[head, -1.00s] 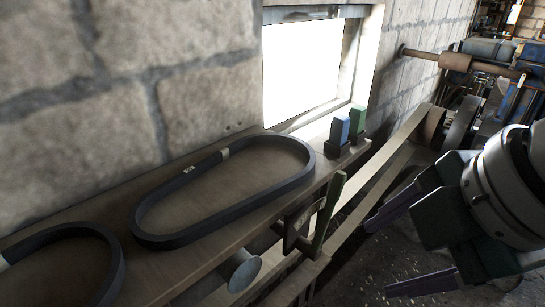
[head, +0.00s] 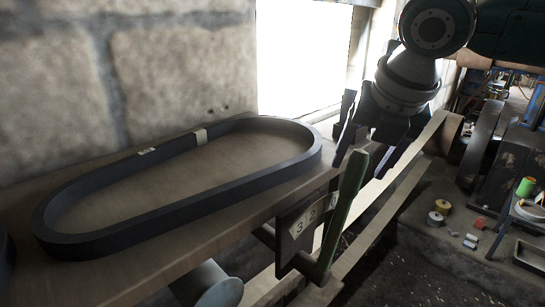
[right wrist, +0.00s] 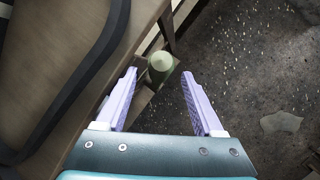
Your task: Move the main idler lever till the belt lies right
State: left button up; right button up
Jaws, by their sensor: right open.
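The lever (head: 345,205) is a green upright bar beside a plate (head: 305,220) with the numbers 3 and 2 readable. The tan flat belt (head: 386,214) runs from a pulley at the right down towards the lower left, past the lever. How it sits on the near pulley is hidden. My right gripper (head: 367,150) points down, open, close above the lever's top. In the right wrist view the lever's round end (right wrist: 160,62) shows between the two purple fingers, with no visible contact. My left gripper is not in view.
A dark belt loop (head: 180,220) lies on the wooden shelf (head: 190,262) left of the lever. A grey roller (head: 218,288) sticks out below the shelf. A stone wall (head: 180,70) stands behind.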

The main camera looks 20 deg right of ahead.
jog(key=shift+x, duration=1.9)
grip_shut()
jog(key=shift+r, duration=0.1)
